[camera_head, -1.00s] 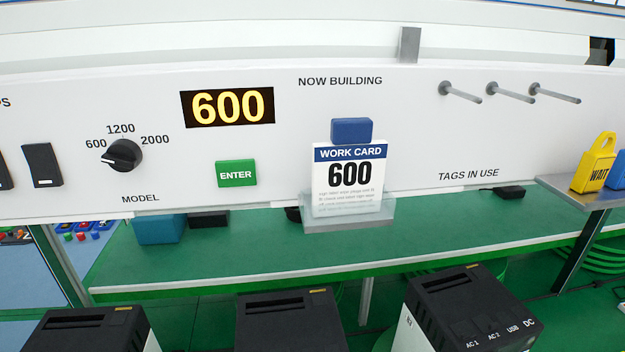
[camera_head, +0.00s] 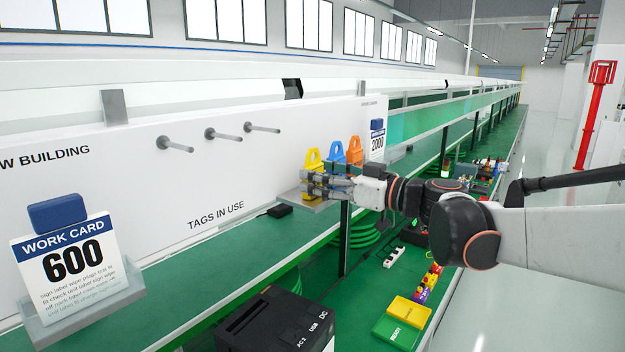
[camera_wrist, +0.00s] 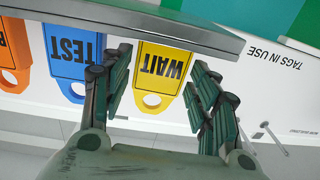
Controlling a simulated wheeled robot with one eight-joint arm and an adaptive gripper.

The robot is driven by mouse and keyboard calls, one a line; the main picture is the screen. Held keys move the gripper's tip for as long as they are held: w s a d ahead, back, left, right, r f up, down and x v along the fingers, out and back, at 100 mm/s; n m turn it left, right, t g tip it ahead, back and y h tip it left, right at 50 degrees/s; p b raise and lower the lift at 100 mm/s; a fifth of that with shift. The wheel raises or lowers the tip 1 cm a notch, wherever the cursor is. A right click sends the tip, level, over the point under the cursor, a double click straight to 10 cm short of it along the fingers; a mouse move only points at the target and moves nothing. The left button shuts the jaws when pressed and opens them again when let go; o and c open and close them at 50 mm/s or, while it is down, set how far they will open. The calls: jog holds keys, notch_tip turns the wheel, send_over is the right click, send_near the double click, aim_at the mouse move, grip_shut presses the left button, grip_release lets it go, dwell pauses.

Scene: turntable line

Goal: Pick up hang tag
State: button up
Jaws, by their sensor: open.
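Three hang tags stand on a small grey shelf (camera_wrist: 130,15) at the right end of the white panel. The yellow WAIT tag (camera_wrist: 162,68) is upside down in the wrist view, between the fingers of my gripper (camera_wrist: 160,98). The fingers are open, one on each side of the tag, and I see no clear contact. The blue TEST tag (camera_wrist: 73,58) is beside it, close to one finger. The orange tag (camera_wrist: 12,50) is farther along, cut off by the frame edge. In the head view my gripper (camera_head: 318,184) partly covers the yellow tag (camera_head: 313,160).
Three bare pegs (camera_head: 226,136) stick out above TAGS IN USE. A work card 600 (camera_head: 72,258) sits in a holder at the left. A second card, 2000 (camera_head: 377,142), stands beyond the tags. A black unit (camera_head: 275,325) is on the line below.

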jog(key=x, duration=0.2)
jog(key=shift+w+a, duration=0.25)
jog(key=shift+w, duration=0.05)
jog(key=shift+s+d, duration=0.1)
jog(key=shift+s, duration=0.05)
jog(key=shift+c, duration=0.6)
jog(key=c, duration=0.7)
notch_tip(320, 180, up, 20)
jog(key=shift+b, duration=0.8)
